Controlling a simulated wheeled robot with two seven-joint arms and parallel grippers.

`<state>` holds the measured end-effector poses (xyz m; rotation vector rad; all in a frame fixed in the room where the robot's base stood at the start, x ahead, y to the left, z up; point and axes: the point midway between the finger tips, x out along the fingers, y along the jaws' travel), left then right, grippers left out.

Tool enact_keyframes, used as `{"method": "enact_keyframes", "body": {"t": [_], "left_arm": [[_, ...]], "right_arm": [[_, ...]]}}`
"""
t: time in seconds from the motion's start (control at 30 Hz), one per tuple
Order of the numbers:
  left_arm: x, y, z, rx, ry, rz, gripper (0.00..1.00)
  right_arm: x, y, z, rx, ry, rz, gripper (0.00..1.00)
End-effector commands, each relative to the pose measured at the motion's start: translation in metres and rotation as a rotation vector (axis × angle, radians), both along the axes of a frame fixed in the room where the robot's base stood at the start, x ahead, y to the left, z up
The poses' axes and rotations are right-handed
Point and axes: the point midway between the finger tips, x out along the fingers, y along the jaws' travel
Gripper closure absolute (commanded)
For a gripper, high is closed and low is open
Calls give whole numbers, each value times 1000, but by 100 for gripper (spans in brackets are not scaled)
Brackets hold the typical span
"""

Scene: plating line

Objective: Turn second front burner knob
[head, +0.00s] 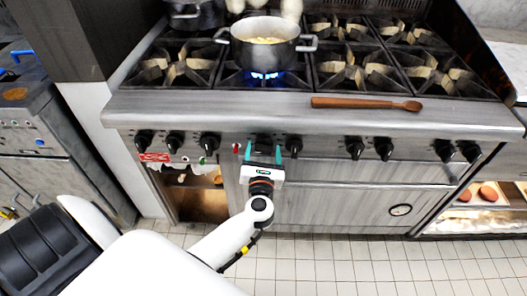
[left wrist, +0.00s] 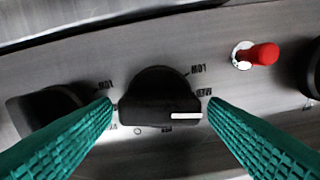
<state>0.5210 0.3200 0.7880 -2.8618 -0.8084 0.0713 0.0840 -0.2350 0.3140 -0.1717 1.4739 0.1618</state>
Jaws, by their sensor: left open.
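A row of black burner knobs runs along the stove's front panel. My left gripper (head: 263,154) is at this panel, with its two teal fingers open on either side of one black knob (head: 263,138), below the lit burner. In the left wrist view this knob (left wrist: 155,92) sits between the open fingertips (left wrist: 160,108), with a small gap visible on each side. Its white pointer mark lies sideways, toward the right of that view. Another knob (left wrist: 50,108) is partly hidden behind the left finger. My right gripper is not seen.
A red button (left wrist: 258,55) sits beside the knob, also in the head view (head: 236,148). A steel pot (head: 264,42) stands over a blue flame (head: 264,75). A wooden spoon (head: 365,103) lies on the stove's front ledge. Neighbouring knobs (head: 209,142) (head: 294,146) are close on both sides.

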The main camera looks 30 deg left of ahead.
Motion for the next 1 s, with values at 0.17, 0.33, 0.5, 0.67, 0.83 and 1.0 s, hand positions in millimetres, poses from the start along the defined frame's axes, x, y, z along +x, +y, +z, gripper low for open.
{"method": "enact_keyframes", "body": {"t": [0.17,0.33,0.5,0.67,0.83,1.0], "left_arm": [[0,0,0,0,0,0,32],[0,0,0,0,0,0,55],[0,0,0,0,0,0,77],[0,0,1,10,6,0,77],[0,-1,2,52,33,-1,77],[0,-2,3,142,91,0,77]], "right_arm": [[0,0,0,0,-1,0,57],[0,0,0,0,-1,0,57],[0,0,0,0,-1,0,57],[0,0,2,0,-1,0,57],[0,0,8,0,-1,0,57],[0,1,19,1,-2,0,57]]}}
